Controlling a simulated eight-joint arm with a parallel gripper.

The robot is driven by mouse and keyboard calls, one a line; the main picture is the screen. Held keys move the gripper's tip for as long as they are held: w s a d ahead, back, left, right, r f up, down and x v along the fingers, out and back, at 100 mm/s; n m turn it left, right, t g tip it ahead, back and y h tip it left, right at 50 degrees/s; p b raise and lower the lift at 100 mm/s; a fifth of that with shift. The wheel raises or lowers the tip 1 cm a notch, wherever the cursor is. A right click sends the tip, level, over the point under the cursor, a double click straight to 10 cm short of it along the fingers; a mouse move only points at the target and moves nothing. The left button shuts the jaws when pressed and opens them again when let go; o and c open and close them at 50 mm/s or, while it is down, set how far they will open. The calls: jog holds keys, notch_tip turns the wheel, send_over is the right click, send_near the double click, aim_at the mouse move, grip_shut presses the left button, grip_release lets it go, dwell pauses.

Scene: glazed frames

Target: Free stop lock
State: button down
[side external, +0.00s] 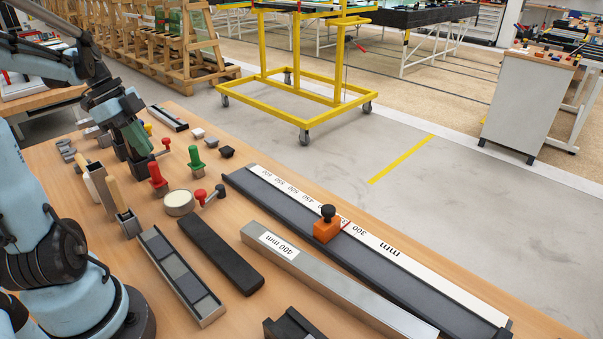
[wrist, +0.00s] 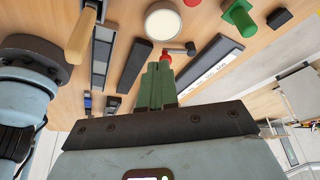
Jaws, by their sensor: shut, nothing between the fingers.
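The orange stop (side external: 327,230) with a black round knob (side external: 328,211) on top sits on the long measuring rail (side external: 400,285), near the 300 mark of its white scale. My gripper (side external: 146,156) is over the left part of the bench, well apart from the stop. Its green fingers (wrist: 157,70) are together and hold nothing in the wrist view. Beyond the fingertips in that view is a small red-and-black lever piece (wrist: 180,49); whether they touch cannot be told. I cannot make out the orange stop in the wrist view.
A silver bar marked 400 mm (side external: 330,278) lies in front of the rail.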

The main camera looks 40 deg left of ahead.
jog(key=shift+s+a, duration=0.1)
jog(key=shift+a, duration=0.05)
jog(key=x, duration=0.9)
jog(key=shift+f, duration=0.25)
jog(key=w+d, duration=0.2)
jog(key=d, duration=0.1)
jog(key=shift+f, duration=0.2)
jog(key=shift+w+d, duration=0.35)
jog(key=shift+d, duration=0.05)
